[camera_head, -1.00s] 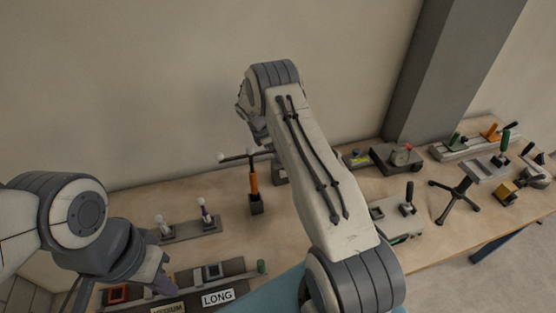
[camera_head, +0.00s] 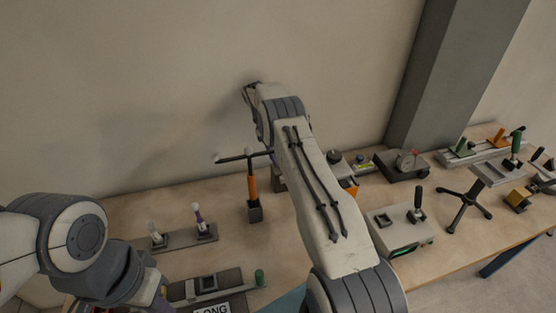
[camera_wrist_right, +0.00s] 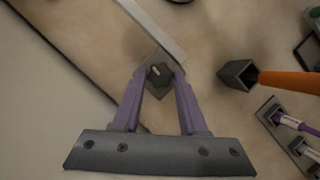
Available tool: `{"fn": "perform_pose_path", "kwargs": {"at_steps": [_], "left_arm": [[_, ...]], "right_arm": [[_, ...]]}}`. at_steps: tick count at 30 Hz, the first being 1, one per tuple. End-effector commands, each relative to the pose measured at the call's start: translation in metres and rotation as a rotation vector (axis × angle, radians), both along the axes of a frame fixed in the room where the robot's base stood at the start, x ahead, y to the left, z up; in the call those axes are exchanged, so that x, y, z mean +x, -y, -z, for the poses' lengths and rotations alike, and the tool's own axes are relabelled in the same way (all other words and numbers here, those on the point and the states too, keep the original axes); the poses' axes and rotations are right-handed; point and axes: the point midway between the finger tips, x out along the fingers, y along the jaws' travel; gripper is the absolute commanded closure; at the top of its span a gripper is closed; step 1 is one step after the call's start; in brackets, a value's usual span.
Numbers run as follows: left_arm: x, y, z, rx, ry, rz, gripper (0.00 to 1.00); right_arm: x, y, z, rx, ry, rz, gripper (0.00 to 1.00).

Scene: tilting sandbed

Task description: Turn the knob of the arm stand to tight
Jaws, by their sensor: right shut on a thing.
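In the right wrist view, the dark knob (camera_wrist_right: 158,75) of the arm stand sits between the purple fingers of my right gripper (camera_wrist_right: 160,80), which is shut on it. A short pale mark shows on the knob's face. A light grey bar (camera_wrist_right: 156,28) runs up and left from the knob. In the head view, my right forearm hides the knob and the right fingers; part of a dark block (camera_head: 278,179), maybe the stand's base, shows beside it. My left gripper (camera_head: 158,297) is low at the left, its jaws unclear.
An orange post with a crossbar (camera_head: 252,186) stands in a dark socket close left of my right arm; its orange shaft (camera_wrist_right: 290,82) also shows in the right wrist view. A rack (camera_head: 180,239) holds white-topped pegs. A pale box (camera_head: 400,230) with a lever stands at right.

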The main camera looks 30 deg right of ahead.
Motion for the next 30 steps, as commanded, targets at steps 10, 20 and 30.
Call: {"fn": "perform_pose_path", "kwargs": {"at_steps": [10,20,30], "left_arm": [[0.0000,0.0000,0.0042,0.000,0.000,0.000,1.00],[0.0000,0.0000,0.0042,0.000,0.000,0.000,1.00],[0.0000,0.0000,0.0043,0.000,0.000,0.000,1.00]], "right_arm": [[-0.0007,0.0015,-0.0004,-0.001,-0.003,0.086,1.00],[-0.0009,0.0015,-0.0008,-0.001,-0.004,0.091,1.00],[-0.0004,0.0011,-0.0003,0.000,-0.002,0.089,0.29]]}}
